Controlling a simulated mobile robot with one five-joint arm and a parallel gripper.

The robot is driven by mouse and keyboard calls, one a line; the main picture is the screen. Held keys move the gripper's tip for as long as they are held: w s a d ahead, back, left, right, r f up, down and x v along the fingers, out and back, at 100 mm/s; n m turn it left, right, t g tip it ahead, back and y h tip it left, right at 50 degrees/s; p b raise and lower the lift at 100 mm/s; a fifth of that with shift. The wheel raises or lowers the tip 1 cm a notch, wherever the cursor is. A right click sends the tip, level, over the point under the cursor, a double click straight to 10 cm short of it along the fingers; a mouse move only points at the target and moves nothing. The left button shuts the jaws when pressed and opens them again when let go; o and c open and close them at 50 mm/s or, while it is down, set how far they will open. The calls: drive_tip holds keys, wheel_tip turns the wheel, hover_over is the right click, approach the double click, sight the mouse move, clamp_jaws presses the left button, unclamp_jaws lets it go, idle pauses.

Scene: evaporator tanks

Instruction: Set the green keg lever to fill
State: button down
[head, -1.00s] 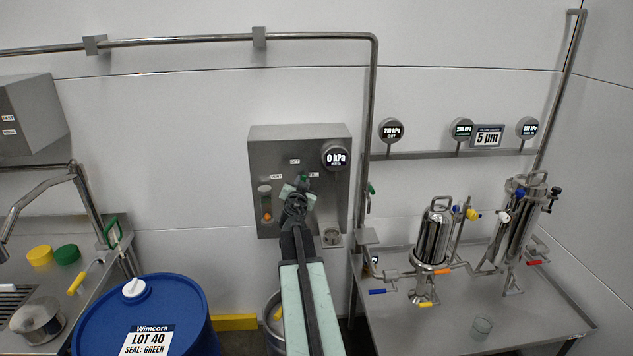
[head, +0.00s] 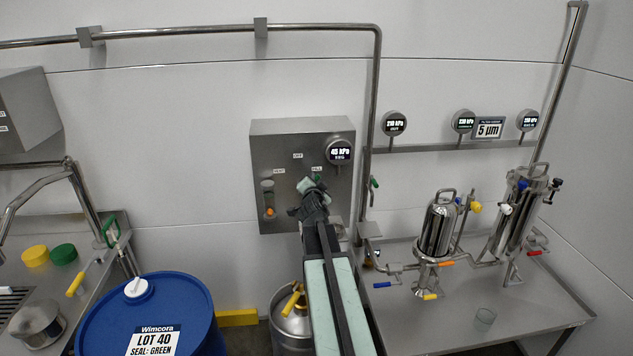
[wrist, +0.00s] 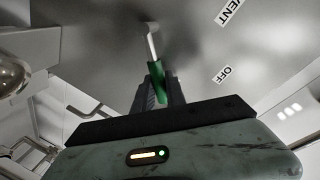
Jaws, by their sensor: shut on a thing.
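The green keg lever (head: 318,179) is on the steel wall panel (head: 262,150), next to the FILL label at the right of the VENT and OFF labels. In the wrist view the lever's green grip (wrist: 158,84) sits between my fingers, and its metal stem runs up to the panel. My gripper (head: 312,190) is shut on the lever; it also shows in the wrist view (wrist: 160,92). My gripper hides part of the lever in the head view. The panel's round gauge (head: 340,150) reads 45 kPa.
A steel keg (head: 291,322) with a yellow handle stands below the panel. A blue drum (head: 95,325) stands at left. A steel table (head: 460,325) with filter housings is at right. A vertical pipe (head: 369,120) runs beside the panel.

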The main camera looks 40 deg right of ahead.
drive_tip(key=shift+s+d, duration=0.1)
drive_tip(key=shift+d, duration=0.1)
drive_tip(key=c, duration=1.4)
unclamp_jaws()
drive_tip(key=shift+d, duration=0.1)
drive_tip(key=shift+o, duration=0.2)
drive_tip(key=shift+a, duration=0.25)
drive_tip(key=p+v, duration=0.1)
drive_tip(key=v, duration=0.6)
drive_tip(key=shift+s+a, duration=0.2)
drive_tip(key=shift+s, duration=0.05)
